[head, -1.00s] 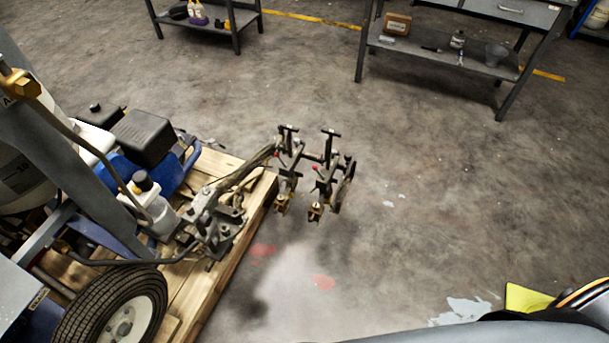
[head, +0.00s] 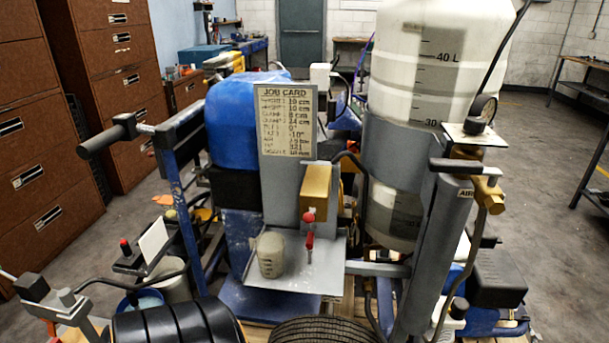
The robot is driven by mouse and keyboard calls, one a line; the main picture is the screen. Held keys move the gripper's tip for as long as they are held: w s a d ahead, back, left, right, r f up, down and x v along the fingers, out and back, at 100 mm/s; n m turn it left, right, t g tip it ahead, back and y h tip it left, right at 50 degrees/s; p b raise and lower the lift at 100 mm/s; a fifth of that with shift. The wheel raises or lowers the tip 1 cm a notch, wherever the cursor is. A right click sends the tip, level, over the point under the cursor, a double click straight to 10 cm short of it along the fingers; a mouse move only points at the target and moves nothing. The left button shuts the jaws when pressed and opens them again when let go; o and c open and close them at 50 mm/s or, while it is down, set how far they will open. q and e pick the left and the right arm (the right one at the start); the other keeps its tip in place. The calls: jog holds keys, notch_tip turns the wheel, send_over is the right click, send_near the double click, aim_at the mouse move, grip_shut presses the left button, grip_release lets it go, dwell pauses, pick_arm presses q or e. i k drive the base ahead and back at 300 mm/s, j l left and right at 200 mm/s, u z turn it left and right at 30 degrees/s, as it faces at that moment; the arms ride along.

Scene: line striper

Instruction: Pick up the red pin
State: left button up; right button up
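A small red pin (head: 309,241) shows in the head view on the grey tray (head: 285,279) of the line striper, near the middle of the picture. It looks upright, with a thin metal tip at its lower end. A red ball knob (head: 308,217) shows just above it, in front of a brass-coloured block (head: 315,190); I cannot tell whether the knob and pin are one piece. A job card (head: 287,120) stands above the tray. Neither of my grippers is in view.
A translucent measuring cup (head: 270,254) stands on the tray, left of the pin. A large white tank (head: 435,70) rises at right and a blue container (head: 245,120) at left. A handlebar grip (head: 105,137) sticks out left.

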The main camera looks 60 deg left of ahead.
aim_at(310, 245)
jog(key=u, duration=1.8)
jog(key=z, duration=2.35)
jog(key=u, duration=2.3)
